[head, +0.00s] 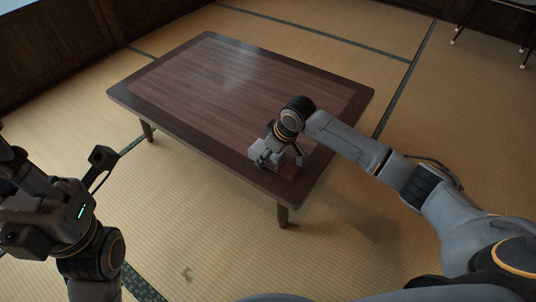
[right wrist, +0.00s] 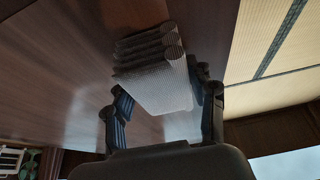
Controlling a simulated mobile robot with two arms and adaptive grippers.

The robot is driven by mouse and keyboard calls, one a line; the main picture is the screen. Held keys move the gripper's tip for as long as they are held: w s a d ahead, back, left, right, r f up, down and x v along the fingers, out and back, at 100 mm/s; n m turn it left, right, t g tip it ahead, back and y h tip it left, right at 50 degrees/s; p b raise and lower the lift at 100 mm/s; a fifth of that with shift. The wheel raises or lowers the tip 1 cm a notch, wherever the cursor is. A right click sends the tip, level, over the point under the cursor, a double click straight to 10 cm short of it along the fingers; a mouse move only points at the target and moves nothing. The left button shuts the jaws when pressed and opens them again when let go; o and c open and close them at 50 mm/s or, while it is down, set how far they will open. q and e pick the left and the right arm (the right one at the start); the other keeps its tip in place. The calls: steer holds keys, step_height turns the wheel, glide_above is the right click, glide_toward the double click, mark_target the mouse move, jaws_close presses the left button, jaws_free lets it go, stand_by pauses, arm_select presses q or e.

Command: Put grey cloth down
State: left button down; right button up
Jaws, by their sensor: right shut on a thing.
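The grey cloth (right wrist: 165,82) is folded into a thick, layered bundle with rounded folds. In the right wrist view it sits between the two fingers of my right gripper (right wrist: 164,100), which is shut on it. In the head view my right gripper (head: 278,156) is low over the near right part of the dark wooden table (head: 215,85), close to the front edge. The gripper largely hides the cloth there. I cannot tell whether the cloth touches the tabletop. My left arm is at the left edge of the head view; I cannot make out its fingers.
The tabletop is otherwise bare, with free room to the left of and behind my right gripper. Tatami flooring (head: 205,240) surrounds the table. Dark wooden walls (head: 60,40) stand at the back left. Furniture legs on casters (head: 455,38) show at the top right.

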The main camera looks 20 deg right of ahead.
steer(key=shift+f, duration=0.15)
steer(key=o, duration=1)
steer(key=shift+f, duration=0.1)
